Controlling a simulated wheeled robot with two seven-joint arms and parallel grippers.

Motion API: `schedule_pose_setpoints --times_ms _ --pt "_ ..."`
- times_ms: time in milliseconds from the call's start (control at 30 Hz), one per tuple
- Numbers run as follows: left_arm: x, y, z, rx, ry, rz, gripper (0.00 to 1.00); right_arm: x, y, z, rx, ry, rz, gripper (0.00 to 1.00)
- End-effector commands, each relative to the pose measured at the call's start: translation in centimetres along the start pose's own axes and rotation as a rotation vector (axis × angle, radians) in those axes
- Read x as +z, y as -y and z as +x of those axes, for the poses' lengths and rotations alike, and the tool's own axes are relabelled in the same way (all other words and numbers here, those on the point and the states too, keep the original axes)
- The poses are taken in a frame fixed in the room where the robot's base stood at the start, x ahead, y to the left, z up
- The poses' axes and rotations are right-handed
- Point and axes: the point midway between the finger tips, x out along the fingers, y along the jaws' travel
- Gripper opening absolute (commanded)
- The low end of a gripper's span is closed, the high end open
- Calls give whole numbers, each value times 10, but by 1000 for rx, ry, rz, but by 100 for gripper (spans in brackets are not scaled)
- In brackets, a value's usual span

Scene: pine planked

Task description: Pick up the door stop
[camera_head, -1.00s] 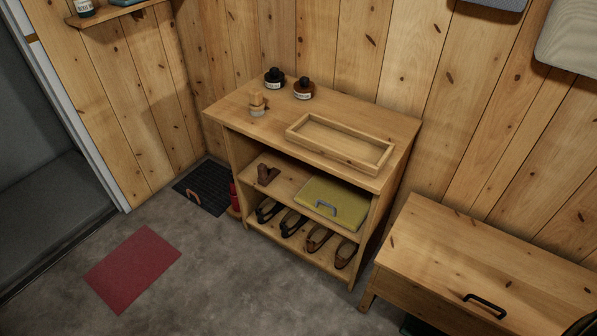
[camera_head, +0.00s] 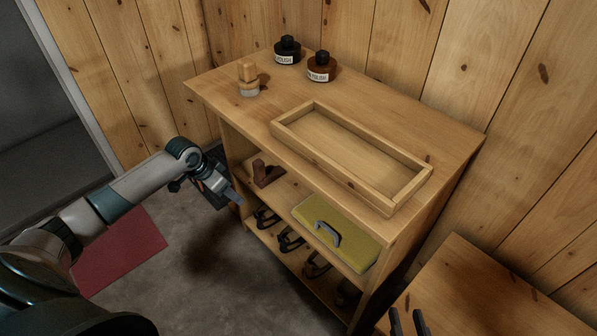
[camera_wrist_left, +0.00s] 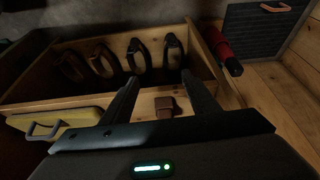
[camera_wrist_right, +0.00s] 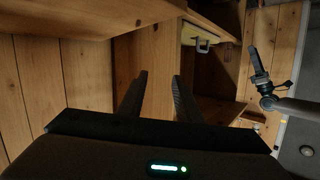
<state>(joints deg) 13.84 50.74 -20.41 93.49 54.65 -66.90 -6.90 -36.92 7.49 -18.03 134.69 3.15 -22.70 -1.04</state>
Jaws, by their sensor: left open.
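A brown wooden piece that looks like the door stop (camera_head: 267,174) lies on the left end of the cabinet's middle shelf. My left gripper (camera_head: 233,196) is just left of it, at the cabinet's open front. In the left wrist view the brown piece (camera_wrist_left: 164,106) shows between the two spread fingers of my left gripper (camera_wrist_left: 160,78), not visibly touched. My right gripper (camera_head: 408,318) is at the bottom edge of the head view, near the bench. In the right wrist view its fingers (camera_wrist_right: 160,76) stand apart with nothing between them.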

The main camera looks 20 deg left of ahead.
Motion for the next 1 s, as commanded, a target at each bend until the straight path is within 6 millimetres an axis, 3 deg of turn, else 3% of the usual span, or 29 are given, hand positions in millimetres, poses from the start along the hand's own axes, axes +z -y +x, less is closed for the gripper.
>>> schedule_pose_setpoints --times_ms 567,767,1000 --pt "-3 2 -5 6 12 10 55 -8 2 -4 -5 -22 1 31" --pt "-18 2 2 6 9 9 55 -16 5 -3 -11 -74 -3 31" --pt "-51 2 16 6 10 8 55 -37 12 -6 -23 -200 -13 31"
